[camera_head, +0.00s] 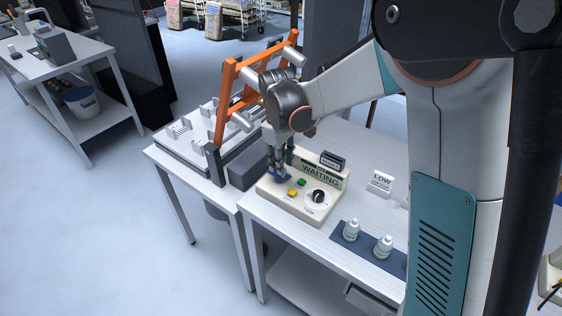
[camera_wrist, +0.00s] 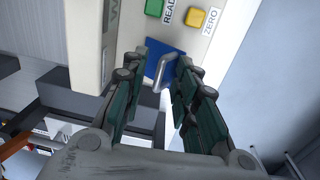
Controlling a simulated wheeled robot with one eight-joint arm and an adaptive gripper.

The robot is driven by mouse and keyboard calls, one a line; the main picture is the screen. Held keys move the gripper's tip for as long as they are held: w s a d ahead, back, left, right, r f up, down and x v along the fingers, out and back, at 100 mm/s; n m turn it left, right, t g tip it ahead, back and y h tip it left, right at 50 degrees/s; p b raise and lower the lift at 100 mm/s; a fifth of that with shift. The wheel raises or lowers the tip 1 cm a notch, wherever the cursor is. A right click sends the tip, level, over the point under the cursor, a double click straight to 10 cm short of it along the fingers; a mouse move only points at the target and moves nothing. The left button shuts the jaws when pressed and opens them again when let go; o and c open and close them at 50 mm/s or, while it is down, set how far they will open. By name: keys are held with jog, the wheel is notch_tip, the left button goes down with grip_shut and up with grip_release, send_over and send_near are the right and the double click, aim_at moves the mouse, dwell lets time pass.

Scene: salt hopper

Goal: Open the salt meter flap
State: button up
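The salt meter (camera_head: 300,200) is a beige box on the white table, with a sign reading WAITING (camera_head: 320,172). Its blue flap (camera_wrist: 154,56) has a grey bent handle (camera_wrist: 166,68) and appears to lie flat against the meter face in the wrist view. In the head view my gripper (camera_head: 278,172) is over the meter's left end and hides part of the flap. In the wrist view my gripper (camera_wrist: 163,62) is open, with one green-padded finger on each side of the handle. I cannot tell whether either finger touches it.
Beside the flap are a green button (camera_wrist: 154,7) and a yellow button (camera_wrist: 196,17). A black knob (camera_head: 318,196) is to their right. Two small bottles (camera_head: 352,230) stand on a dark mat. An orange frame (camera_head: 226,100) and a grey block (camera_head: 245,170) stand left of the meter.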

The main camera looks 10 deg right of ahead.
grip_shut()
